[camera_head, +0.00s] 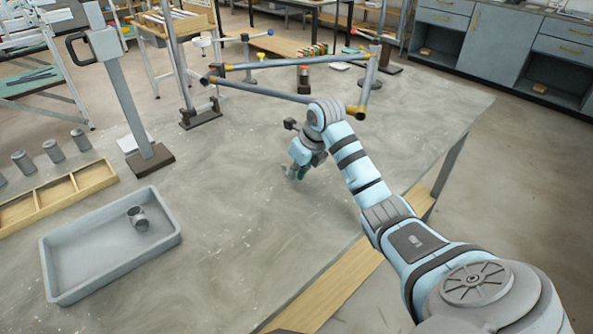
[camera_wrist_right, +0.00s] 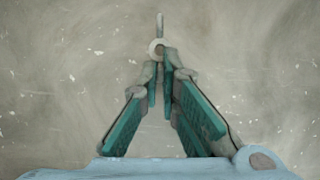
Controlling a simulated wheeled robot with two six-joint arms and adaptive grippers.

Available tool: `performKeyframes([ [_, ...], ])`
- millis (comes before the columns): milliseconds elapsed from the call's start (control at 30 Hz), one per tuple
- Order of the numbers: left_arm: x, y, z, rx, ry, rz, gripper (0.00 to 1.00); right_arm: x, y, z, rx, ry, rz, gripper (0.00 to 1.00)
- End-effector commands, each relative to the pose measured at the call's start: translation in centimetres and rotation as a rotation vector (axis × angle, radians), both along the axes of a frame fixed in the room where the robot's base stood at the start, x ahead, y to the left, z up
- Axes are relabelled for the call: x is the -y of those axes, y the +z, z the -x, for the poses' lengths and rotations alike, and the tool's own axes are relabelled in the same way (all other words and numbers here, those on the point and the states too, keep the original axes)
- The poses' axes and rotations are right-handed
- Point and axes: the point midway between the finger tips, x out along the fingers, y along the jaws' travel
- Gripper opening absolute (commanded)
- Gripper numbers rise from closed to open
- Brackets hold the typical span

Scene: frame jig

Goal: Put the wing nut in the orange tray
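The wing nut (camera_wrist_right: 157,47) is a small pale grey piece with a round ring and a thin wing pointing up in the right wrist view. Its lower wing runs between the fingertips of my right gripper (camera_wrist_right: 160,78). The teal finger pads are close together on it, just above the grey table. In the head view my right gripper (camera_head: 297,172) is low over the middle of the table, and the nut is too small to make out clearly. My left gripper is not in view. No orange tray shows; a grey-blue tray (camera_head: 60,295) stands at the front left.
A grey cylindrical fitting (camera_head: 138,218) lies in the grey-blue tray. A divided wooden box (camera_head: 72,184) and several grey cylinders (camera_head: 53,151) are at the left. A pipe frame (camera_head: 262,90) on stands lies behind my right arm. The table between gripper and tray is clear.

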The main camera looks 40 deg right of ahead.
Motion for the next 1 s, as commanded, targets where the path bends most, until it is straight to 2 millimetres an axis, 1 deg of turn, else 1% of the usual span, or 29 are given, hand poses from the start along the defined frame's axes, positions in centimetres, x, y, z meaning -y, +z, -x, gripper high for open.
performKeyframes([
  [33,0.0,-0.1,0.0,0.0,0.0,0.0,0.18,0.0,-0.2,0.0,0.0,0.0,0.0,0.06],
  [133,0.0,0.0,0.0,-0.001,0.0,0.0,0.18,0.0,-0.1,0.0,0.0,0.0,0.0,0.22],
  [167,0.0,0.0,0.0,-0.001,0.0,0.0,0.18,0.0,-0.1,0.0,0.0,0.0,0.0,0.25],
  [433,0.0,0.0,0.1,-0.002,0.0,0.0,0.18,0.0,0.0,0.0,0.0,0.0,0.0,0.25],
  [533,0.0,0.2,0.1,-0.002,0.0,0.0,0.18,0.0,0.7,0.1,0.001,0.001,0.0,0.25],
  [567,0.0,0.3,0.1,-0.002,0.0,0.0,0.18,0.0,1.1,0.3,0.002,0.001,0.0,0.25],
  [667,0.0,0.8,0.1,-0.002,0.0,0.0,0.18,0.2,3.3,1.1,0.003,0.001,0.002,0.25],
  [800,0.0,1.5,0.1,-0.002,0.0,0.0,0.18,0.3,7.1,2.6,0.004,0.001,0.003,0.25],
  [867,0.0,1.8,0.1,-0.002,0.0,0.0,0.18,0.3,8.6,3.3,0.003,0.001,0.002,0.25],
  [900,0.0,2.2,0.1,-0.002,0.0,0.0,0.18,0.3,9.5,3.6,0.002,0.0,0.002,0.25],
  [967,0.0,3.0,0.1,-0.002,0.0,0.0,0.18,0.4,10.7,4.1,0.001,0.0,0.002,0.25],
  [1000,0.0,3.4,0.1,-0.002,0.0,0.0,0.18,0.3,11.2,4.3,0.0,0.001,0.0,0.28],
])
